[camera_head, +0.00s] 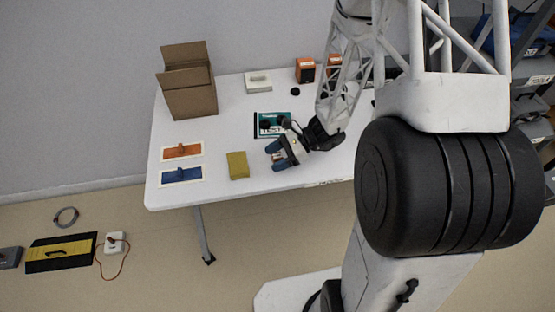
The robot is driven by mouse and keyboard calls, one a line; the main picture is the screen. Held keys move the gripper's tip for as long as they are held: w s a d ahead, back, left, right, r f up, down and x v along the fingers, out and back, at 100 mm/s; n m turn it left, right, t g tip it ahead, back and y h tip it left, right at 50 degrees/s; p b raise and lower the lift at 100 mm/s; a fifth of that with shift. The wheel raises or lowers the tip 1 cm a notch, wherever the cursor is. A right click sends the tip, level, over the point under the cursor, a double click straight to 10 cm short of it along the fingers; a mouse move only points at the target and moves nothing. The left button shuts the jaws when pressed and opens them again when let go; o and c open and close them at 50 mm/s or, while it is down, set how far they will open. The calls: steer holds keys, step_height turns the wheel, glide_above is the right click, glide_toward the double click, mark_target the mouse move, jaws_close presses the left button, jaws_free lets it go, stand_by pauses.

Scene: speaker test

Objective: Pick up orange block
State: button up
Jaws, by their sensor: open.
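An orange piece (182,151) lies flat on a white card at the left of the white table (220,200), with a small raised part on it. An orange and black box (305,70) stands at the back of the table, with a second orange one (335,60) partly hidden behind my arm. I cannot tell for certain which is the orange block. My gripper (274,156) has blue fingertips, is open and appears empty. It is over the table's front half, right of a yellow block (237,165) and apart from it.
A blue piece (181,174) lies in front of the orange one. An open cardboard box (188,95) stands at the back left. A teal panel (271,124) lies behind my gripper, and a white box (257,82) is farther back.

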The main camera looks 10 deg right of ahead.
steer(key=shift+a+f, duration=0.2)
steer(key=shift+a, duration=0.35)
steer(key=c, duration=1)
steer(key=shift+r, duration=0.2)
steer(key=shift+r, duration=1.65)
steer(key=s+d, duration=0.1)
steer(key=s, duration=0.4)
steer(key=s+r, duration=0.1)
steer(key=s, duration=0.4)
steer(key=s+d, duration=0.1)
steer(key=s, duration=0.5)
steer(key=shift+d+r, duration=0.15)
steer(key=shift+d, duration=0.2)
